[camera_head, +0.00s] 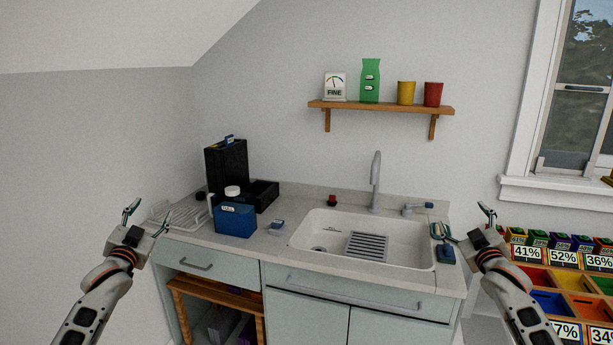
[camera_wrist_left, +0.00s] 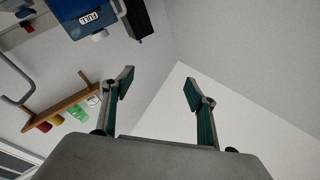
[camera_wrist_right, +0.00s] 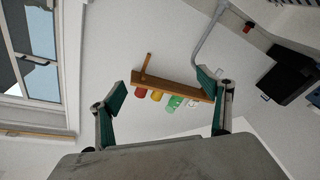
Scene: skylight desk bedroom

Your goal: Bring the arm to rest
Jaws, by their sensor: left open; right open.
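My left gripper (camera_head: 148,214) is raised at the left of the head view, beside the left end of the counter (camera_head: 240,244). It is open and empty; its spread fingers also show in the left wrist view (camera_wrist_left: 158,78). My right gripper (camera_head: 462,220) is raised at the right of the head view, in front of the counter's right end. It is open, with nothing between its fingers in the right wrist view (camera_wrist_right: 161,80). Both arms stand apart in roughly mirrored poses.
A blue container (camera_head: 235,221) with a white cap stands by a black machine (camera_head: 227,165). A dish rack (camera_head: 178,213) is at the left. The sink (camera_head: 310,234) has a tall faucet (camera_head: 376,177). A wall shelf (camera_head: 380,107) holds several items. Colourful bins (camera_head: 566,281) stand right.

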